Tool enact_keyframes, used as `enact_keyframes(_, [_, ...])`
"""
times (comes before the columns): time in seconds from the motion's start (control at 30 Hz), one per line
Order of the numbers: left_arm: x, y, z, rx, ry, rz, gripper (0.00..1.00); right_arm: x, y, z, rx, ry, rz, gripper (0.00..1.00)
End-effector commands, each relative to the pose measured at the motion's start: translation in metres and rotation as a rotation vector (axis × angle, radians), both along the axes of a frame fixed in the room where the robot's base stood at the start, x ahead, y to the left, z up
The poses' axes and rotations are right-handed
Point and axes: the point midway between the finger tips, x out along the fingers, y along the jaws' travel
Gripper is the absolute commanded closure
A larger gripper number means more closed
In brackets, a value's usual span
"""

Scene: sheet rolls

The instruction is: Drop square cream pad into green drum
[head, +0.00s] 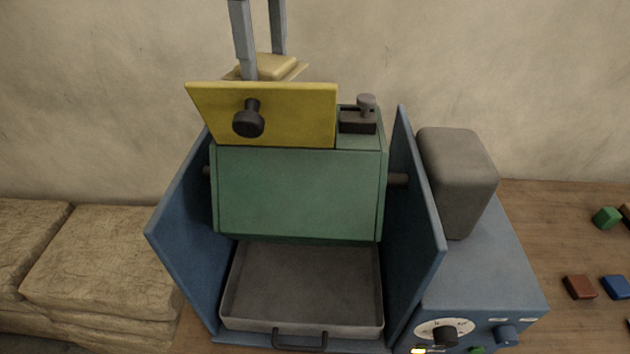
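The square cream pad (276,66) shows above the top edge of the raised yellow lid (300,112), with a thicker middle and a thin flat rim. My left gripper (264,66) reaches down from the top edge. Its two grey fingers are on the near and far sides of the pad, and it looks shut on it. The arm itself is out of view. The green drum (298,190) lies below on a shaft between blue side walls. The lid, with a dark knob, hides the drum's mouth and the pad's lower edge. My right gripper is not in view.
A grey tray (300,322) with a handle sits under the drum. Blue side walls (420,200) flank it. A grey housing (460,180) and dial panel are at right. Coloured blocks (578,287) lie on the table at far right; stacked sacks (100,262) stand at left.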

Motion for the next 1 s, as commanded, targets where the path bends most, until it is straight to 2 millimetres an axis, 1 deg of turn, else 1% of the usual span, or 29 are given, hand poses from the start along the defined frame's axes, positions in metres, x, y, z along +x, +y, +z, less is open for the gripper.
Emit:
enact_keyframes(0.03, [0.0,0.0,-0.011,0.0,0.0,0.0,0.85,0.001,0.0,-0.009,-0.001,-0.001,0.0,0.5])
enact_keyframes(0.2, [0.0,0.0,-0.025,0.0,-0.001,0.0,0.85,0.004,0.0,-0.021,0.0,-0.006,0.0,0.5])
enact_keyframes(0.3, [0.0,0.0,-0.027,-0.001,-0.001,0.0,0.85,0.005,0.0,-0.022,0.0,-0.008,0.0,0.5])
enact_keyframes(0.53, [0.0,0.0,-0.026,-0.001,-0.001,0.0,0.85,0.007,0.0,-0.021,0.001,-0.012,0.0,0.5])
enact_keyframes(0.57, [0.0,0.0,-0.026,-0.001,-0.001,0.0,0.24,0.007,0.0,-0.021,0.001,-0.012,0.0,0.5])
enact_keyframes(0.77, [0.0,0.0,-0.026,0.0,-0.001,0.0,0.01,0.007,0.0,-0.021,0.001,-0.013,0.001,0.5])
enact_keyframes(1.0, [0.0,0.0,-0.026,0.0,-0.001,0.0,0.0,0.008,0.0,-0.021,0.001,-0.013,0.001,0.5])
